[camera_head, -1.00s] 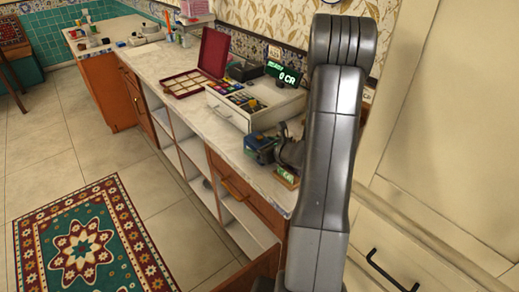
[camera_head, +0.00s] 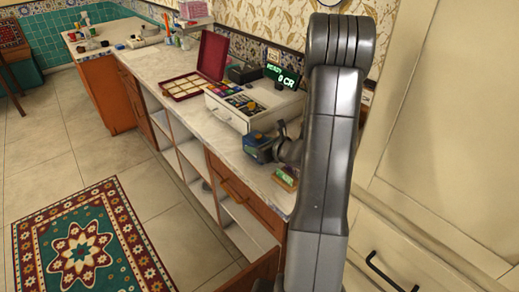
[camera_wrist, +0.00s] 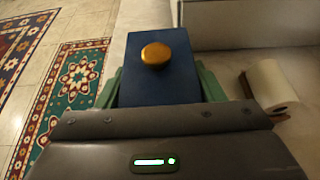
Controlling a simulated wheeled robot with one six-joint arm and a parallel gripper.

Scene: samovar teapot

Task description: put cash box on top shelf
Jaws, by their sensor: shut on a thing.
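A dark blue cash box (camera_wrist: 158,80) with a round gold knob fills the middle of the wrist view. My gripper (camera_wrist: 160,92) is shut on it, with a green finger on each side. In the head view the blue box (camera_head: 257,149) is small, at the front edge of the marble counter, with my gripper (camera_head: 272,147) at its right. I cannot tell whether it touches the counter. Open white shelves (camera_head: 190,150) lie under the counter; their insides are partly hidden.
A cash register (camera_head: 252,105) and an open red case (camera_head: 205,68) stand on the counter (camera_head: 165,65). A small green-topped item (camera_head: 286,177) lies near the front right. A white roll (camera_wrist: 272,83) is right of the box in the wrist view. The floor left of the counter is open, with a patterned rug (camera_head: 85,245).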

